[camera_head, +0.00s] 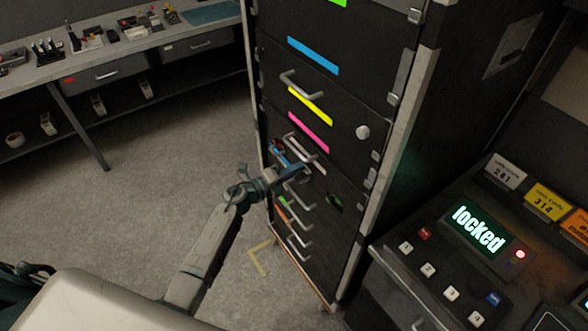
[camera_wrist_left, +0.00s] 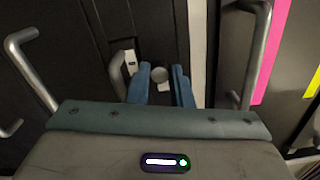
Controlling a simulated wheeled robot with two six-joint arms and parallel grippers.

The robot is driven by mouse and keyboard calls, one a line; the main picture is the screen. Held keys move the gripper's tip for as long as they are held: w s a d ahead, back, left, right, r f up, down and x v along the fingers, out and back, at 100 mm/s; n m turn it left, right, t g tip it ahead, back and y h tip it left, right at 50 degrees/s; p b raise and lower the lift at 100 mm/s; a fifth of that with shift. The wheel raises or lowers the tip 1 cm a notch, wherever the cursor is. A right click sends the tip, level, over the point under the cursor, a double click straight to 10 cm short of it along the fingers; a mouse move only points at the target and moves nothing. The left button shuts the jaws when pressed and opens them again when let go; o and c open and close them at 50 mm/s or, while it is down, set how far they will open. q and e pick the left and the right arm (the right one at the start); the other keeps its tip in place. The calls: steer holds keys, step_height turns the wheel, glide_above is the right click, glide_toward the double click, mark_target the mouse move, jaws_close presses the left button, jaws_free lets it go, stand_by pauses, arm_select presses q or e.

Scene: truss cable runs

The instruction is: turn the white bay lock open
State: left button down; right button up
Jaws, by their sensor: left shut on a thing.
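My left gripper (camera_head: 303,170) reaches the front of the black rack just below the pink strip, beside a pale strip (camera_head: 308,152). In the left wrist view, its two blue fingers (camera_wrist_left: 162,84) are on either side of a small round grey-white knob (camera_wrist_left: 153,73), which I take for the white bay lock. The gripper is shut on it. In the head view the fingers hide this knob, and its turn angle cannot be read. A display (camera_head: 480,230) at the right reads "locked", with a red light beside it. My right gripper is not in view.
Metal handles (camera_head: 299,246) stand out from the rack close below my gripper. A button console (camera_head: 440,275) stands at the right. A workbench (camera_head: 125,50) is at the back left, with open floor before it.

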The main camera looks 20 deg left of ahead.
arm_select(q)
steer(key=c, duration=1.3)
jaws_free()
steer(key=b+v, duration=0.3)
steer(key=v, duration=0.8)
steer(key=shift+w+f, duration=0.1)
